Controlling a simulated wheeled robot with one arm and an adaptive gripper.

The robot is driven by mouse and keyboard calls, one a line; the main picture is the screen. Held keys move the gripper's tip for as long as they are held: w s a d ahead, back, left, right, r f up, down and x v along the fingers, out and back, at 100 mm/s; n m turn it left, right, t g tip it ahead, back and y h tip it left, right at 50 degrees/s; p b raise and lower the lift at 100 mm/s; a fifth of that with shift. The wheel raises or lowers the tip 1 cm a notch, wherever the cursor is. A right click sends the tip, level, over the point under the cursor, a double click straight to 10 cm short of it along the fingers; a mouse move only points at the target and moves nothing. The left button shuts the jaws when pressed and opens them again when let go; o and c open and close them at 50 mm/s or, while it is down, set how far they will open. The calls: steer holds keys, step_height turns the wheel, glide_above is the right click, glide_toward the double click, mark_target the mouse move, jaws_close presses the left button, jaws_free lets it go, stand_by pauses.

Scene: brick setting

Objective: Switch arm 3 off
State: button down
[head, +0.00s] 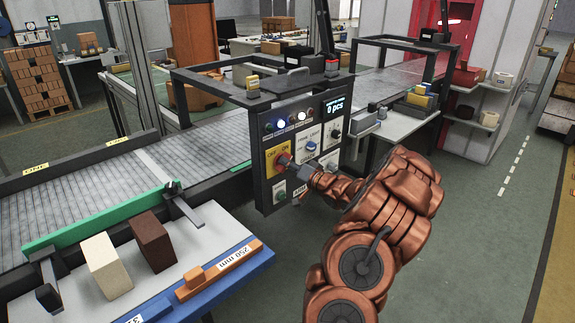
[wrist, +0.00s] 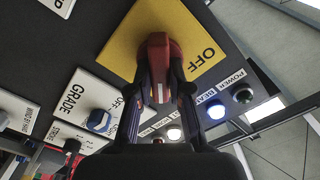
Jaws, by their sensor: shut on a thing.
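A dark control panel (head: 272,198) stands upright beside the conveyor in the head view. On it is a yellow plate (head: 270,160) marked OFF and ON, with a red rotary handle (head: 284,160). In the wrist view, the red handle (wrist: 158,48) sits on the yellow plate (wrist: 125,45), with OFF readable to its right. My gripper (wrist: 161,85) is shut on the red handle, one finger on each side. My gripper (head: 293,168) reaches the panel from the right in the head view. An "arm 3" label is not readable.
The wrist view shows a GRADE knob (wrist: 98,121), a lit lamp (wrist: 216,110) and a dark POWER lamp (wrist: 243,95) close by. A display (head: 335,105) reads 0 pcs. Cream and brown blocks (head: 105,264) stand at front left. Floor at right is clear.

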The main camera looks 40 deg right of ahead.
steer(key=shift+f, duration=0.1)
steer(key=shift+a+n+b, duration=0.2)
steer(key=shift+n+b, duration=7.75)
steer(key=shift+n, duration=1.05)
steer(key=c, duration=1.1)
jaws_free()
